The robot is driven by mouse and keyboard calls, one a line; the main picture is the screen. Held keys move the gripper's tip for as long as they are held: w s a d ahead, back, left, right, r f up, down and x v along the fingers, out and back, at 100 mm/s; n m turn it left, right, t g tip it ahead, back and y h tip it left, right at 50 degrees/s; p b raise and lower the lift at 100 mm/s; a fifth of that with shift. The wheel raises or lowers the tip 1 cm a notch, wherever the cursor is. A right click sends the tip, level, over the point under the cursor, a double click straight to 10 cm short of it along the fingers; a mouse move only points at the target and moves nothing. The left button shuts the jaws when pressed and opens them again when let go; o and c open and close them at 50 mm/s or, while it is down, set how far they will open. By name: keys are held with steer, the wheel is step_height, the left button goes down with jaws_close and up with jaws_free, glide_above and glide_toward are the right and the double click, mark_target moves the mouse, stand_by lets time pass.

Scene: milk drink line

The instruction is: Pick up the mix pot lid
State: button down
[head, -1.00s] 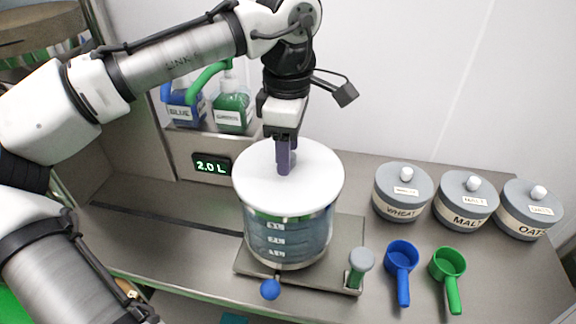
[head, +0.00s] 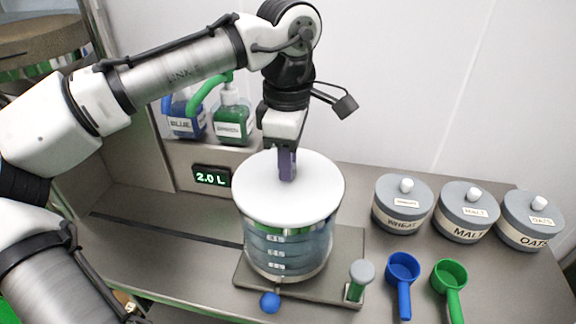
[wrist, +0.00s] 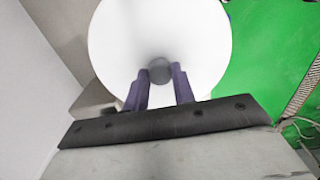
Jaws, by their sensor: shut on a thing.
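The mix pot lid (head: 262,195) is a white round disc on top of the clear mix pot (head: 287,252). I see no clear gap between lid and pot rim. My gripper (head: 288,178) points straight down at the lid's centre, with its purple fingers shut on the lid's knob. In the head view the fingers hide the knob. In the wrist view the grey knob (wrist: 160,71) shows between the tips of my gripper (wrist: 159,76), and the white lid (wrist: 205,35) fills the top middle.
The pot stands on a metal plate (head: 335,250) with a blue ball (head: 270,302) and a grey-topped green post (head: 360,277). Blue (head: 403,270) and green (head: 450,275) scoops and several lidded jars are at right. BLUE (head: 186,122) and GREEN (head: 233,124) bottles stand behind.

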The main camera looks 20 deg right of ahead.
step_height(320, 180, up, 20)
steer(key=p, duration=0.4)
steer(key=shift+f+p, duration=0.15)
steer(key=shift+p, duration=0.2)
